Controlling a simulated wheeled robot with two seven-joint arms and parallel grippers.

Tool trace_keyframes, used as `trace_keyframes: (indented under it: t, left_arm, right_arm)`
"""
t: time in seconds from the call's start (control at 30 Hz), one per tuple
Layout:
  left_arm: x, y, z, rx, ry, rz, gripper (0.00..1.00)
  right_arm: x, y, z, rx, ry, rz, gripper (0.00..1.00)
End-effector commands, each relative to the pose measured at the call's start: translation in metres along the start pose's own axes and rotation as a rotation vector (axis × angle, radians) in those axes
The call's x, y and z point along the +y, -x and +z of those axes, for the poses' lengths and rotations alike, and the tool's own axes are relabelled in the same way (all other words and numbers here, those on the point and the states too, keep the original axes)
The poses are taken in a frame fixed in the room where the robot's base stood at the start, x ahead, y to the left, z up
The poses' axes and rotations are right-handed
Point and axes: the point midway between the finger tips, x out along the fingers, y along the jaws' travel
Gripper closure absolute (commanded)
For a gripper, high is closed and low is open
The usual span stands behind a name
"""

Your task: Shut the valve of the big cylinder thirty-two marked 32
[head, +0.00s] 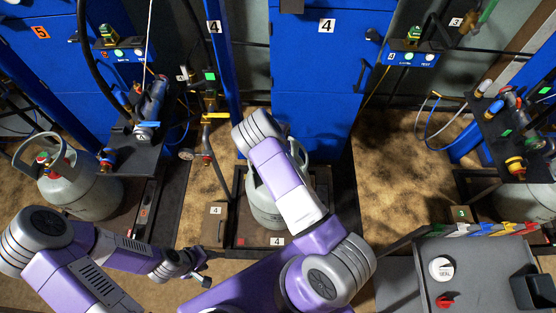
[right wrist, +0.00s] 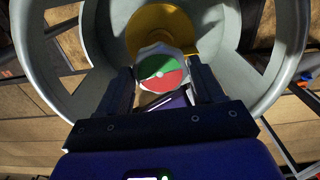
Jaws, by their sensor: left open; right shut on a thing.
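A big grey cylinder (head: 262,210) stands on a dark platform in the middle of the head view, partly covered by my right arm. In the right wrist view its pale collar (right wrist: 50,70) surrounds a round valve knob (right wrist: 162,66) with a green and red top, in front of a yellow part. The two fingers of my right gripper (right wrist: 163,88) are on either side of the knob, shut on it. In the head view the right gripper and knob are hidden behind my arm. My left gripper (head: 200,275) is open and empty at the lower left. No mark 32 is readable.
Another grey cylinder (head: 80,190) stands at the left. A blue cabinet (head: 318,120) marked 4 is behind the middle platform (head: 285,241), also marked 4. A grey console (head: 480,275) with knobs fills the lower right. Brown floor (head: 400,180) is clear right of the middle.

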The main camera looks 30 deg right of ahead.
Motion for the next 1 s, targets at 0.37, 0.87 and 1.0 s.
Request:
trace_keyframes:
  t: [0.37,0.87,1.0]
  left_arm:
    - [0.0002,0.0006,0.0,0.0,0.0,0.0,0.57]
    - [0.0002,0.0007,0.0,0.0,0.0,0.0,0.57]
    - [0.0002,0.0007,0.0,0.0,0.0,0.0,0.57]
  right_arm:
    - [0.0007,0.0,0.0003,-0.001,-0.183,0.001,0.64]
    - [0.0006,0.0,0.0004,-0.001,-0.22,0.001,0.64]
    - [0.0006,0.0,0.0004,-0.001,-0.22,0.001,0.29]
